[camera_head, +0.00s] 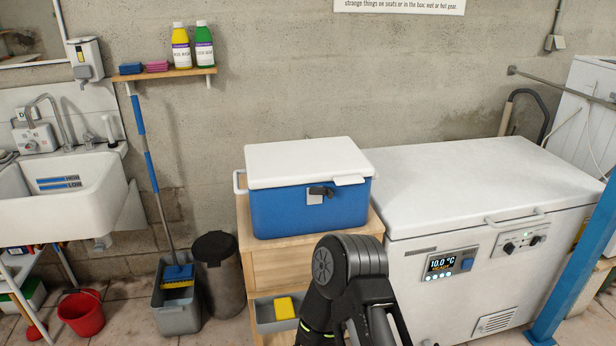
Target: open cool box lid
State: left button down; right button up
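The cool box (290,212) has a blue body and stands on a wooden cabinet in the middle of the view. Its white lid (305,160) lies flat and closed on the body. A pale tab (349,180) sticks out at the lid's front right edge. A dark latch or handle (321,191) with a grey plate sits on the box's front face. A white carry handle (239,182) shows at its left end. A dark arm part of mine rises from the bottom edge, below and in front of the box, apart from it. I cannot make out either gripper's fingers.
The wooden cabinet (280,262) holds a grey tray with a yellow sponge (284,308). A white chest freezer (470,180) stands close on the right. A dark bin (218,270) and mop bucket (178,310) stand left. The wall above the lid is clear.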

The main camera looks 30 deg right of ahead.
aim_at(338, 160)
jog(key=l+z, duration=0.9)
jog(key=z, duration=0.15)
jog(key=l, duration=0.45)
jog(key=i+l+z, duration=0.1)
jog(key=l, duration=0.35)
jog(key=i+l, duration=0.15)
jog(key=l, duration=0.3)
jog(key=l+z, duration=0.15)
jog(key=l, duration=0.35)
jog(key=i, duration=0.05)
